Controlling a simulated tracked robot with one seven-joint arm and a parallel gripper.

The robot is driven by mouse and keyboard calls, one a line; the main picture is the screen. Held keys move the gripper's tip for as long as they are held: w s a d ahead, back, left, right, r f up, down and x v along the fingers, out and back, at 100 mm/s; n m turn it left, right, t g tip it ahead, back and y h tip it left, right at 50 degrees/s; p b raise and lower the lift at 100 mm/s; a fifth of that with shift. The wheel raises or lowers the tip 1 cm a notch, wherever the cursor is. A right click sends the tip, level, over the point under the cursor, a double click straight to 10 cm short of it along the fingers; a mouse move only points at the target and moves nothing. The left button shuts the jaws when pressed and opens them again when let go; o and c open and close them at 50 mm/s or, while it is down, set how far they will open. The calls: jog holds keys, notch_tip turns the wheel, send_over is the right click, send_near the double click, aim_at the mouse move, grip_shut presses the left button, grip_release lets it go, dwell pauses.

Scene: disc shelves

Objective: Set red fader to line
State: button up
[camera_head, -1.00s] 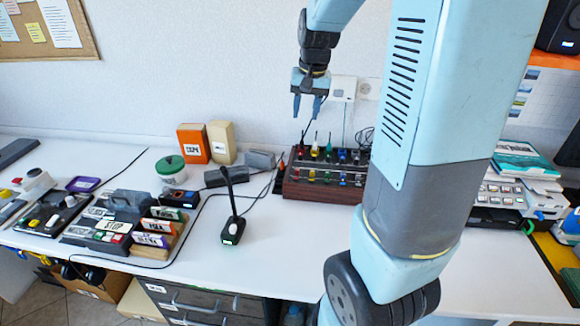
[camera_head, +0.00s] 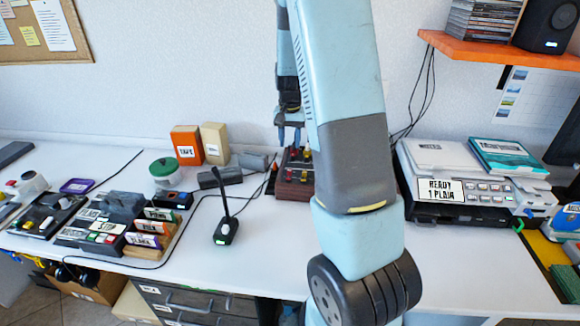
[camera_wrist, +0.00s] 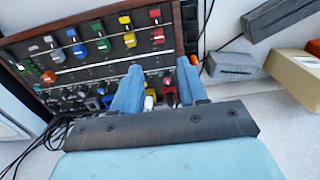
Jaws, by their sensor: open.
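The wooden-sided mixer panel (camera_head: 293,193) stands on the desk by the wall, partly hidden behind my arm. In the wrist view the panel (camera_wrist: 62,30) shows coloured controls in rows. Two red pieces, an upper one (camera_wrist: 155,14) and one below it (camera_wrist: 158,35), are at the right end of the far rows. Another red control (camera_wrist: 168,83) sits nearer, between my fingers in the picture. I cannot tell which is the red fader. A pale line (camera_wrist: 100,66) crosses the panel. My gripper (camera_wrist: 159,66) is open and empty over the panel; it also shows in the head view (camera_head: 290,138).
Grey blocks (camera_head: 252,161) and an orange box (camera_head: 187,145) stand left of the panel. A microphone (camera_head: 225,230) stands in front of it. A white labelled machine (camera_head: 440,160) is on the right. An orange shelf (camera_head: 465,47) hangs above. Cables lie around the panel.

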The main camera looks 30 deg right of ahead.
aim_at(290, 166)
notch_tip(290, 166, down, 11)
jog(key=shift+s+r, duration=0.1)
dwell(0.3)
grip_shut()
dwell(0.4)
dwell(0.3)
